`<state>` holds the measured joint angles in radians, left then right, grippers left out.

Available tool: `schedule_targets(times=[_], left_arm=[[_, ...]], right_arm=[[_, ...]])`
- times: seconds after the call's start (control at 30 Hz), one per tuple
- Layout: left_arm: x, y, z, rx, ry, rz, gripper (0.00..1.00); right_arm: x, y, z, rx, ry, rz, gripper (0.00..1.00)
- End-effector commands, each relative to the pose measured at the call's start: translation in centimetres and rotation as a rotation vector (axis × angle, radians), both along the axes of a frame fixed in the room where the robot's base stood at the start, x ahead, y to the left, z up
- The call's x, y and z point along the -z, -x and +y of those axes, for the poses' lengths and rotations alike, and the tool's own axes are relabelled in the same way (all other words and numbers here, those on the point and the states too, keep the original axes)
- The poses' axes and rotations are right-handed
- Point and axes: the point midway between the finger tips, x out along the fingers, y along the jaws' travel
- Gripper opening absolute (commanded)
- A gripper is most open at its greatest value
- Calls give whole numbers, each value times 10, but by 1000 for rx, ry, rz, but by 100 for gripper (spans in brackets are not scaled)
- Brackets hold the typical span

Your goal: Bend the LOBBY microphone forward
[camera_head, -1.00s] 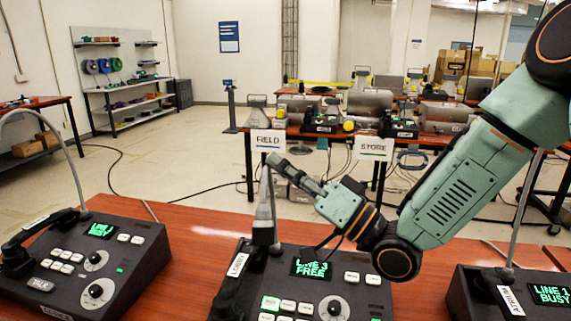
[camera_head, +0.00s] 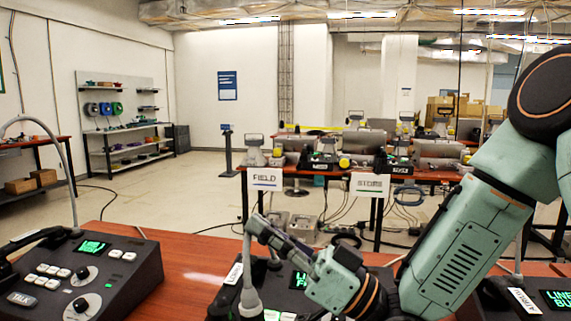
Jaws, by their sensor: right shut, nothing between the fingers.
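The middle phone's grey microphone neck (camera_head: 247,270) stands upright in the picture, with a thicker end low at the phone's left part. The handset label (camera_head: 234,273) starts with "LO"; the rest is too small to read surely. The dark middle phone (camera_head: 273,271) has a green lit screen (camera_head: 299,281), partly hidden by my right arm. My right gripper (camera_head: 257,228) is shut and empty, its tips at or just beside the top of the neck; contact cannot be told. My left gripper is not in view.
Another phone (camera_head: 130,280) with an arching neck (camera_head: 70,170) stands at left. The ATRIUM phone (camera_head: 497,298) is at right, partly behind my arm. Bare red-brown desk (camera_head: 190,270) lies between the left and middle phones. FIELD (camera_head: 264,179) and STORE (camera_head: 370,184) signs hang on a back table.

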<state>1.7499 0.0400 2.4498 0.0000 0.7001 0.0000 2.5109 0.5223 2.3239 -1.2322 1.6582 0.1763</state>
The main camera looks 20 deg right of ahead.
Motion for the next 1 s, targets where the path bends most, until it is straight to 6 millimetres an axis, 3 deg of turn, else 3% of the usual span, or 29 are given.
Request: schedule_targets(times=[0.2, 1.0], left_arm=[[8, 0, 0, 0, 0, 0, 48], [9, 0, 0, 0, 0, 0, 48]], right_arm=[[9, 6, 5, -3, 20, -20, 0], [14, 12, 5, -9, 23, -13, 0]])
